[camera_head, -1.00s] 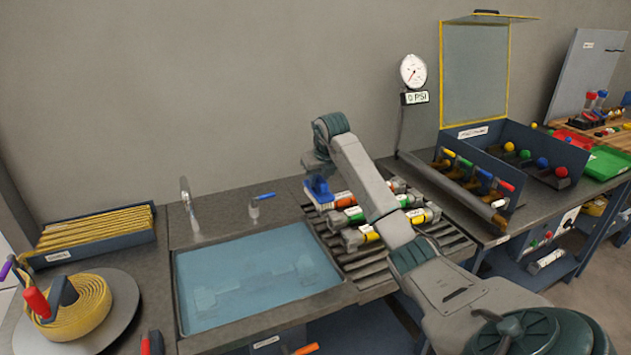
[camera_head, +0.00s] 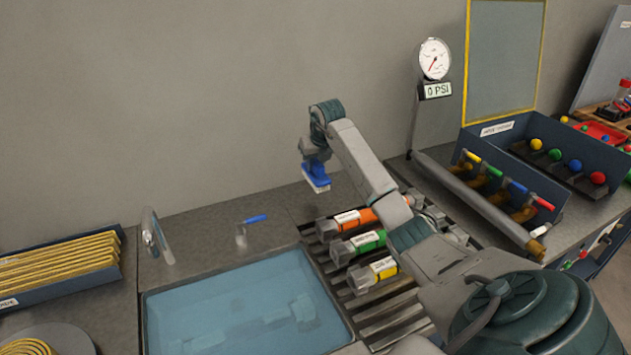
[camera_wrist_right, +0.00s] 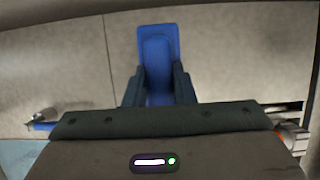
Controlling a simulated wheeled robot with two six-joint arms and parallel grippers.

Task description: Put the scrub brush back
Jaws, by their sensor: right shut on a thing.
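The scrub brush (camera_head: 316,178) has a blue handle and pale bristles that point down. My right gripper (camera_head: 314,160) is shut on it and holds it above the back of the counter, behind the slatted rack. In the right wrist view the blue handle of the brush (camera_wrist_right: 158,55) sits between the two dark fingers of the right gripper (camera_wrist_right: 159,88). The bristles are hidden there. My left gripper is in neither view.
A sink (camera_head: 245,310) full of water is at front left, with a tap (camera_head: 157,238) and a small blue-handled fitting (camera_head: 251,224) behind it. Labelled cylinders (camera_head: 358,242) lie on the slatted rack (camera_head: 395,322). The back counter beside the fitting is clear.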

